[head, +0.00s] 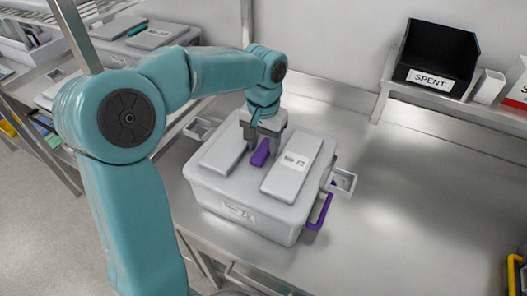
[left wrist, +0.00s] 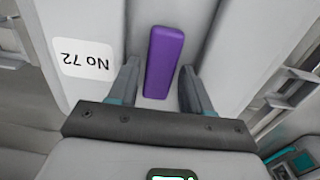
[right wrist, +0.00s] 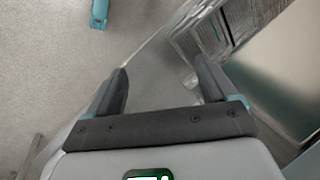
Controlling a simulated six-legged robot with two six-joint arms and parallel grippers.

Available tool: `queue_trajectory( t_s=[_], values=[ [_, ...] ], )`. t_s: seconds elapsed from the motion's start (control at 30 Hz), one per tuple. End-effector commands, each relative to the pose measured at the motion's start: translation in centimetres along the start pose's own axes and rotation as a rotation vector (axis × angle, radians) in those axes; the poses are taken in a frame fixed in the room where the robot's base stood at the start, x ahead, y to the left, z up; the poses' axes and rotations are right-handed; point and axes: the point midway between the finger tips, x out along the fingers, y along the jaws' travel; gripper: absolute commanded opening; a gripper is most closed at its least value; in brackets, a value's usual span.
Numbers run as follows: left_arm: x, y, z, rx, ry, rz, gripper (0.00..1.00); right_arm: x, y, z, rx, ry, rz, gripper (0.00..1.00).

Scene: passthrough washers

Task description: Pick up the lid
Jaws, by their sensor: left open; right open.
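The lid (head: 220,158) is light grey with two raised panels and sits on a grey box (head: 240,210) on the metal bench. A purple handle (head: 260,155) stands in the groove between the panels. My left gripper (head: 262,147) is over the handle, pointing down. In the left wrist view the purple handle (left wrist: 164,62) lies between the open fingers (left wrist: 160,85), with a gap on each side. A label reading No 72 (left wrist: 83,60) is on one panel. My right gripper (right wrist: 163,85) is open and empty above the floor, away from the box.
A purple loop (head: 320,212) and a small metal bracket (head: 341,181) are at the box's right side. A black SPENT bin (head: 436,58) stands on a raised shelf at the back right. The bench right of the box is clear.

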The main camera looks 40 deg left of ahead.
Motion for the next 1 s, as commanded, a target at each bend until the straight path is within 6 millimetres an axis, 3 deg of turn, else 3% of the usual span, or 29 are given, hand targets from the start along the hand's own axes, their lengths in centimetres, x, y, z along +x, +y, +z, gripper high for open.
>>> queue_trajectory(
  t_s=[0.27,0.4,0.43,0.77,1.0],
  values=[
    [0.5,0.0,0.0,0.000,0.001,0.000,0.49,0.0,0.0,0.0,0.000,0.000,0.000,0.85],
    [0.4,0.0,0.0,0.000,0.001,0.000,0.03,0.0,0.0,0.0,0.000,0.000,0.000,0.85],
    [0.4,0.0,0.0,0.000,0.001,0.001,0.00,0.0,0.0,0.0,0.000,0.000,0.000,0.85],
    [0.2,0.0,-0.1,0.000,0.004,0.000,0.00,0.0,0.0,0.0,0.000,0.000,0.000,0.85],
    [-1.8,0.0,-0.2,-0.001,0.007,0.001,0.00,-0.1,0.0,0.0,0.000,0.000,0.000,0.85]
  ],
)
